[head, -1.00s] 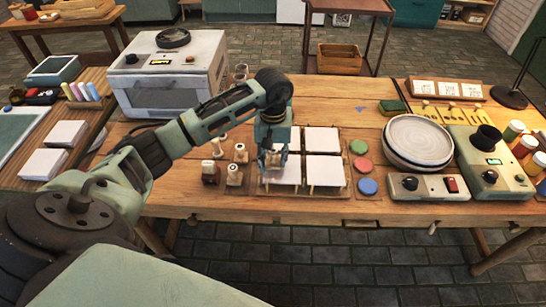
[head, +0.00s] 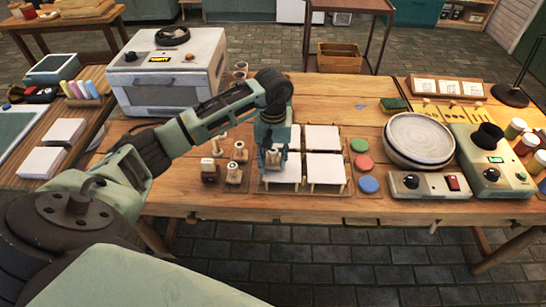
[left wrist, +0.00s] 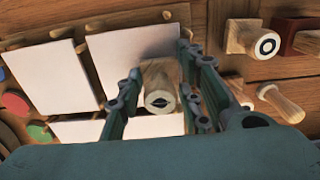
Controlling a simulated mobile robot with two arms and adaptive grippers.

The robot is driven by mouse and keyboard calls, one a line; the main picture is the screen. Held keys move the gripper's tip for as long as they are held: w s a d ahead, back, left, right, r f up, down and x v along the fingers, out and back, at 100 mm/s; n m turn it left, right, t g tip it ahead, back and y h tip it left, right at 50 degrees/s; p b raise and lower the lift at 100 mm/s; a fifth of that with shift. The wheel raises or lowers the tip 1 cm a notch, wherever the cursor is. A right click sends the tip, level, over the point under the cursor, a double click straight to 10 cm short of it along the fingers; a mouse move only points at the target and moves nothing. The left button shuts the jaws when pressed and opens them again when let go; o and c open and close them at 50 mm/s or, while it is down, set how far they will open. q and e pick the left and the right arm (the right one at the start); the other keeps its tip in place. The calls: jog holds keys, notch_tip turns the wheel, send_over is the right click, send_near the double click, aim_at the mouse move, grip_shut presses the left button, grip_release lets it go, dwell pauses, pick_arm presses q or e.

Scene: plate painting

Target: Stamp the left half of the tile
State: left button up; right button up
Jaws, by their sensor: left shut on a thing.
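Four white square tiles sit on wooden holders on the bench. My left gripper (head: 272,160) is over the front left tile (head: 288,174), covering part of it in the head view. In the left wrist view my left gripper (left wrist: 163,98) is shut on a wooden stamp (left wrist: 160,75), whose round end bears a dark leaf-like mark. The front left tile (left wrist: 130,48) lies behind the stamp there, with its visible face plain white. I cannot tell whether the stamp touches the tile. My right gripper is not in view.
Several other wooden stamps (head: 234,173) stand left of the tiles. Green, red and blue round pads (head: 368,185) lie to the right. Farther right are stacked plates (head: 420,138) and a control box (head: 430,186). A white oven (head: 168,82) stands at the back left.

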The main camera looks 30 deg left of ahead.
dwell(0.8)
pick_arm(q)
jog(key=shift+s+f+b, duration=0.1)
jog(key=shift+f+b, duration=0.05)
jog(key=shift+b, duration=0.15)
dwell(0.3)
notch_tip(320, 180, up, 2)
jog(key=shift+p, duration=0.55)
jog(key=shift+r+p, duration=1.3)
jog(key=shift+r, duration=1.35)
